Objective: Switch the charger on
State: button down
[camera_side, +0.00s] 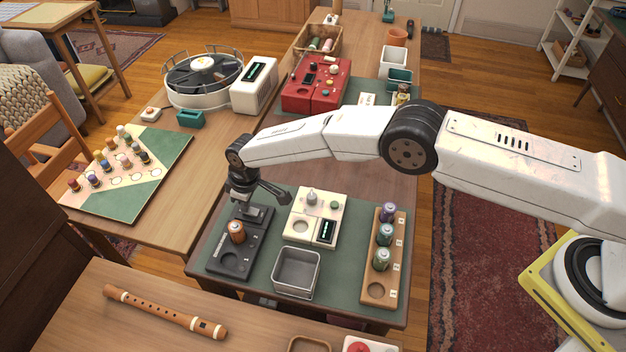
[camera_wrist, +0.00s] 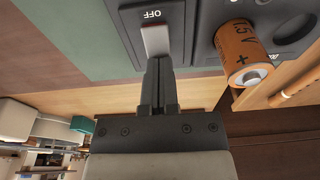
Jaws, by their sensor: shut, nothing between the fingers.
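The dark grey charger (camera_side: 255,243) lies on the green mat, below my arm's end in the side view. One orange battery (camera_side: 237,231) stands in one of its round wells; the other visible well is empty. In the wrist view the charger (camera_wrist: 205,20) shows a pale switch lever (camera_wrist: 155,40) below the word OFF. The orange battery (camera_wrist: 240,45), marked 1.5 V and +, stands to the right of it. My gripper (camera_wrist: 158,62) is shut and empty, its tips at the lever's near end; I cannot tell whether they touch. In the side view my gripper (camera_side: 244,207) hides the switch.
A cream tester (camera_side: 313,215) with a display, a metal bin (camera_side: 297,272) and a wooden rack (camera_side: 376,291) holding several batteries share the mat. A wooden flute (camera_side: 165,311) lies on the front table. A red device (camera_side: 316,82) is farther back.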

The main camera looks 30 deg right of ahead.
jog(key=shift+f, duration=0.1)
dwell(0.3)
jog(key=shift+r, duration=3.5)
